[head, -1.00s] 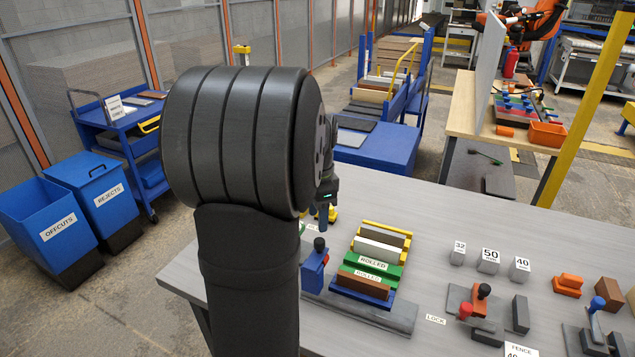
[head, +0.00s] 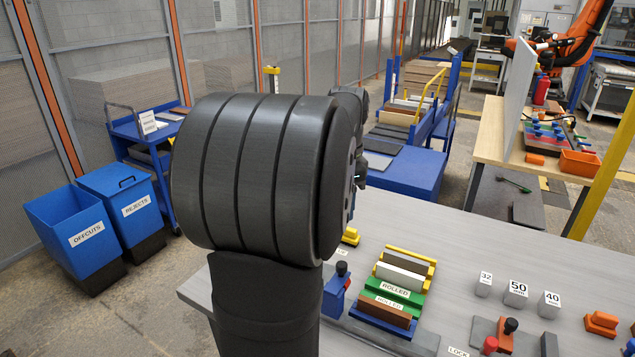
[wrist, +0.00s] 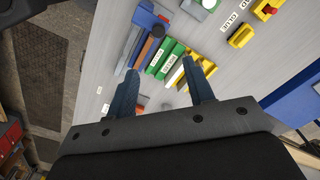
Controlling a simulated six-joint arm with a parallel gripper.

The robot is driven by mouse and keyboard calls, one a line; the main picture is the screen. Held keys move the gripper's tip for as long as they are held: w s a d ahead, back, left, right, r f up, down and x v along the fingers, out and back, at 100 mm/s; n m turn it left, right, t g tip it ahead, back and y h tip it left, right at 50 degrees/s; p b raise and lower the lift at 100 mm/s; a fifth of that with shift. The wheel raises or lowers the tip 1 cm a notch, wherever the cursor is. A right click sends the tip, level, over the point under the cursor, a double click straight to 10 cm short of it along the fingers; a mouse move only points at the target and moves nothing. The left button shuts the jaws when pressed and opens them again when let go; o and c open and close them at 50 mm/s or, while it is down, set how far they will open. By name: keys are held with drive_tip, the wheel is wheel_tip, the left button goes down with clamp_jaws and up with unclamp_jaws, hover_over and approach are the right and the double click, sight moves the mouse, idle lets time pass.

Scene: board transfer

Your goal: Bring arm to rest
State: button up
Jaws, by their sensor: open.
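My arm fills the left middle of the head view, a thick black joint on a dark upright link. My gripper (wrist: 162,88) shows in the wrist view with its two dark fingers apart and nothing between them. It is above the grey table (wrist: 98,62). Past the fingertips is a rack of boards (wrist: 172,62), with a green piece labelled ROLLED and a yellow end. The same rack (head: 402,288) stands on the table in the head view. In the head view the gripper is mostly hidden behind my arm.
Grey blocks marked 32, 50 and 40 (head: 516,292) stand right of the rack. A blue clamp (head: 337,293) with a black knob is left of it. Blue bins (head: 92,230) and a blue cart (head: 150,140) stand on the floor at left. The table between rack and blocks is clear.

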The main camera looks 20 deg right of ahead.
wheel_tip(320, 180, down, 18)
drive_tip(key=shift+r, duration=0.25)
idle(0.4)
